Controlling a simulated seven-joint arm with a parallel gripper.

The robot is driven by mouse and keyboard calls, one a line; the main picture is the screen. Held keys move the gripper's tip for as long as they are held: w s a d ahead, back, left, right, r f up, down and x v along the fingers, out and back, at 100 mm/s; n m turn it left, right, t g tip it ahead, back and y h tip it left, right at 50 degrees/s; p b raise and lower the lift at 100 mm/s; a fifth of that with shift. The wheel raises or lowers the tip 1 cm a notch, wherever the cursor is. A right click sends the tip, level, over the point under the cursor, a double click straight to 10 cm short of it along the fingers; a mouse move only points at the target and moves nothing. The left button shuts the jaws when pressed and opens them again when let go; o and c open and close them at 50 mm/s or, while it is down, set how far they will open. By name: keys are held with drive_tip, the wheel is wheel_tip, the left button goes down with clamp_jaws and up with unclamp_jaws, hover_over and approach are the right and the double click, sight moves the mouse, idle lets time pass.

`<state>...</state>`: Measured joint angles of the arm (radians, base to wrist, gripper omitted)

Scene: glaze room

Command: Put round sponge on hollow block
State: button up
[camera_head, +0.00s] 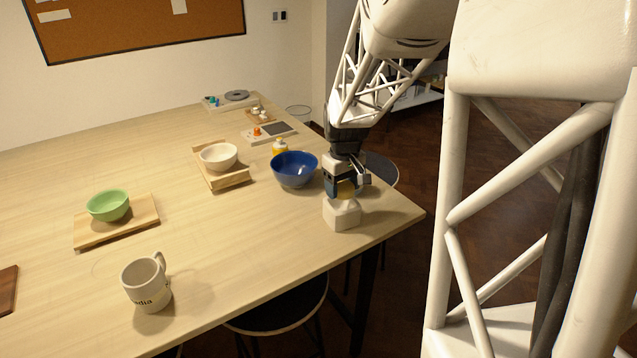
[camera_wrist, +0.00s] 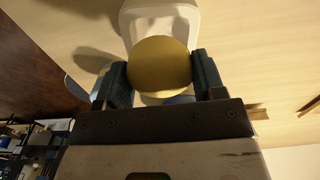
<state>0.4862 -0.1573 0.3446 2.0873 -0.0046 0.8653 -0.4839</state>
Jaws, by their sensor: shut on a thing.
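The round sponge (camera_wrist: 160,65) is yellow and sits between the fingers of my gripper (camera_wrist: 160,78) in the wrist view. My gripper is shut on it. In the head view the sponge (camera_head: 346,188) shows small between the fingers, just above the hollow block. The hollow block (camera_head: 341,214) is white and stands near the table's right edge. In the wrist view the block (camera_wrist: 188,22) lies past the sponge, which partly covers it. I cannot tell whether sponge and block touch.
A blue bowl (camera_head: 294,170) stands close left of my gripper. A white bowl (camera_head: 218,156) on a wooden tray, a green bowl (camera_head: 108,205) on a board and a mug (camera_head: 147,283) are farther left. The table's right edge (camera_head: 397,232) is near the block.

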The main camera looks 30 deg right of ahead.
sight(343, 184)
drive_tip(key=shift+f, duration=1.25)
drive_tip(key=shift+f, duration=0.1)
drive_tip(key=o, duration=0.9)
wheel_tip(343, 184, up, 12)
drive_tip(key=shift+r, duration=0.15)
